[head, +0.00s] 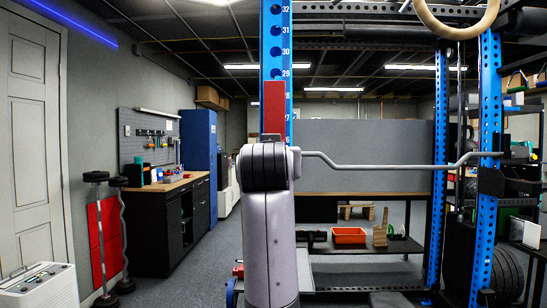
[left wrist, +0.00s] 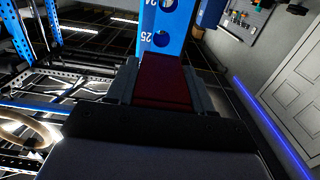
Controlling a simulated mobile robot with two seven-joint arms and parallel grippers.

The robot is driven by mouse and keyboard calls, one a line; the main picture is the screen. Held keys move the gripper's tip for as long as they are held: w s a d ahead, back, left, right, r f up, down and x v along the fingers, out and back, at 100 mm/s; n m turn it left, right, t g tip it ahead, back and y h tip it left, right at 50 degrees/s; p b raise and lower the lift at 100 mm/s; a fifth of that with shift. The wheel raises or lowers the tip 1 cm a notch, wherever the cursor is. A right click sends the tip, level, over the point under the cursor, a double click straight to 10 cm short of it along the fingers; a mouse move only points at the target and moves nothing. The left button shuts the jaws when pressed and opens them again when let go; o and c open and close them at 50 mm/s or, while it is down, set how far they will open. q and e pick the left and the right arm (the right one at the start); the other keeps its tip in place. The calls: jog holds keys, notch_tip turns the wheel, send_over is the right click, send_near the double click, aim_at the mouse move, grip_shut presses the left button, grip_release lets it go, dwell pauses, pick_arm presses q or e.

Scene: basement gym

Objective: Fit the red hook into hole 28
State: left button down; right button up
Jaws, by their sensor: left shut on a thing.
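The red hook (head: 273,107) stands upright in front of the blue numbered upright (head: 277,45) in the head view. My left gripper (head: 267,145) is below it, with its arm rising from the bottom centre. In the left wrist view the red hook (left wrist: 160,82) sits between the two fingers of the left gripper (left wrist: 161,90), which is shut on it. Numbers 32 down to about 29 show above the hook; hole 28 appears hidden behind it. The left wrist view shows 24 and 25 on the blue upright (left wrist: 165,22). I cannot tell whether hook and upright touch. My right gripper is not in view.
A bent metal bar (head: 390,166) runs right from behind my arm to the right blue upright (head: 487,150). A wooden ring (head: 433,27) hangs at top right. A low shelf with an orange bin (head: 349,236) stands behind. Floor to the left of the rack is open.

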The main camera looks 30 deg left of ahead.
pick_arm(q)
jog(key=shift+r+p+x, duration=0.2)
jog(key=shift+p+x, duration=1.1)
jog(key=shift+x, duration=1)
jog(key=shift+w, duration=0.1)
jog(key=shift+c, duration=1.8)
grip_release()
jog(key=shift+b+v, duration=0.8)
jog(key=shift+v, duration=2.8)
jog(key=shift+f, duration=0.15)
